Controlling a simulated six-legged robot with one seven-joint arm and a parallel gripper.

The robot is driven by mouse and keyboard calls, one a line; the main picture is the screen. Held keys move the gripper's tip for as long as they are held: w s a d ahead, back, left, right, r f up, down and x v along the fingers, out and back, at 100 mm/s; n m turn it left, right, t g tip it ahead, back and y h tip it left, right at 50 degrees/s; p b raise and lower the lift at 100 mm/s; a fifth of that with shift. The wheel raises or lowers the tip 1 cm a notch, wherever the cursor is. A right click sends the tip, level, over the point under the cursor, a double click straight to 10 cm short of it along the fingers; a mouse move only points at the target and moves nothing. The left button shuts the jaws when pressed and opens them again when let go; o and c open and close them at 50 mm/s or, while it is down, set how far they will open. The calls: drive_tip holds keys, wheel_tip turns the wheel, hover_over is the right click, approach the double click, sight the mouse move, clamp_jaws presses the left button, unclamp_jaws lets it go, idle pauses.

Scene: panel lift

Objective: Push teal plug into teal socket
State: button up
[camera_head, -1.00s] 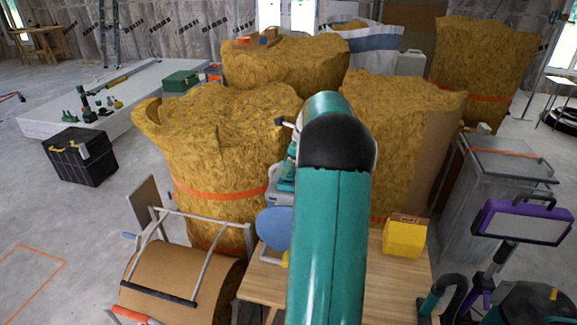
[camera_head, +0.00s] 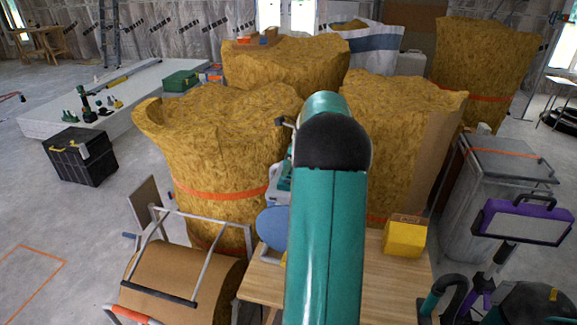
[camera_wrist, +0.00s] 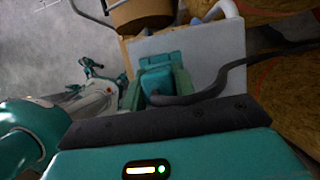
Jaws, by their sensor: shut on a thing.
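In the wrist view, my gripper (camera_wrist: 157,88) has its two green fingers closed on the sides of a teal plug (camera_wrist: 156,80). A thick black cable (camera_wrist: 232,74) runs from near the plug off to the right. A teal piece that looks like the socket (camera_wrist: 162,60) shows just beyond the plug, against a pale grey panel (camera_wrist: 215,50). The plug's front end is hidden, so I cannot tell how deep it sits in the socket. In the head view, my teal arm hides the gripper and plug.
In the head view, a wooden table (camera_head: 385,285) carries a yellow box (camera_head: 405,236) and a blue disc (camera_head: 273,225) beside my arm. Large straw-coloured sacks (camera_head: 220,140) stand close behind. A framed brown drum (camera_head: 180,285) is at left, a grey bin (camera_head: 485,200) at right.

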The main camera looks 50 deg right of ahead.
drive_tip(key=shift+f, duration=0.5)
drive_tip(key=o, duration=1)
drive_tip(key=v, duration=1.3)
drive_tip(key=shift+s+r, duration=0.25)
drive_tip(key=shift+r, duration=0.05)
